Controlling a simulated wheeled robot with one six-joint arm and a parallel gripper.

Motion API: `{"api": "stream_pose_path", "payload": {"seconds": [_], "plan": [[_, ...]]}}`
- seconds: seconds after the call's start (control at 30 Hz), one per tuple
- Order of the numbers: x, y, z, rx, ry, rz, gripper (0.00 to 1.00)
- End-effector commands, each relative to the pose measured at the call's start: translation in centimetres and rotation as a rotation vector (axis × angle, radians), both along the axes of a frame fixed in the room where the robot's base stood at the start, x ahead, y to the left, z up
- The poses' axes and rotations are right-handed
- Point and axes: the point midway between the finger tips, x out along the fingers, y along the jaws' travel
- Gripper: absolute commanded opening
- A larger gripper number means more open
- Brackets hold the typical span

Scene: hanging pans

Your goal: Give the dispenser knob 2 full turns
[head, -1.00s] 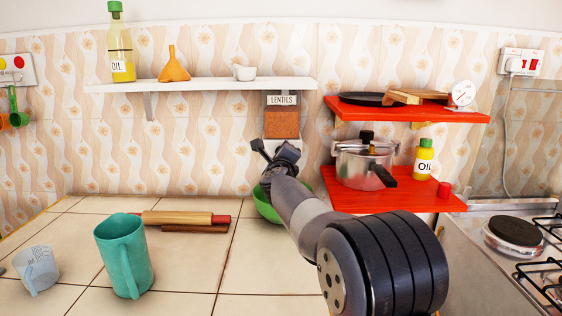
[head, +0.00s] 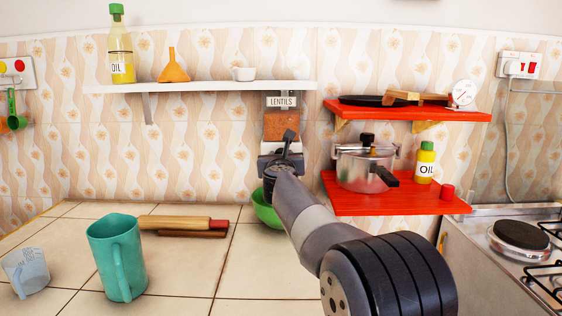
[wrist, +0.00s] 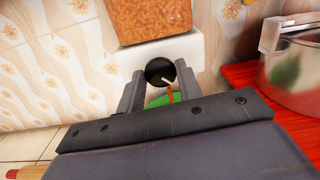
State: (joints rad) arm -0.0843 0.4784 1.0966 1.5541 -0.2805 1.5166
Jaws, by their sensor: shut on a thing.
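The lentils dispenser (head: 281,124) is mounted on the tiled wall below the white shelf, with a label and brown lentils behind its window. In the wrist view its lentil window (wrist: 151,18) and white lower body (wrist: 205,46) show. The black round knob (wrist: 160,71) with a pale pointer line sits between the two fingers of my gripper (wrist: 160,85), which is shut on it. In the head view my gripper (head: 282,162) covers the knob. A green bowl (head: 266,210) stands below the dispenser, partly hidden by my arm. A thin brown streak (wrist: 170,94) shows just below the knob.
A rolling pin (head: 185,222), a teal jug (head: 117,257) and a measuring cup (head: 26,272) are on the counter at left.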

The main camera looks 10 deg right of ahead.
Motion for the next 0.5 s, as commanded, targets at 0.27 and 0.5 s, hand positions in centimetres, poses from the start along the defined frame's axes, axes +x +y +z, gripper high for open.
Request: {"api": "stream_pose_path", "payload": {"seconds": [0.27,0.5], "plan": [[0.02,-0.02,-0.27,0.15,-0.027,0.0,0.11],[0.02,-0.03,-0.21,0.208,-0.038,0.0,0.11]]}}
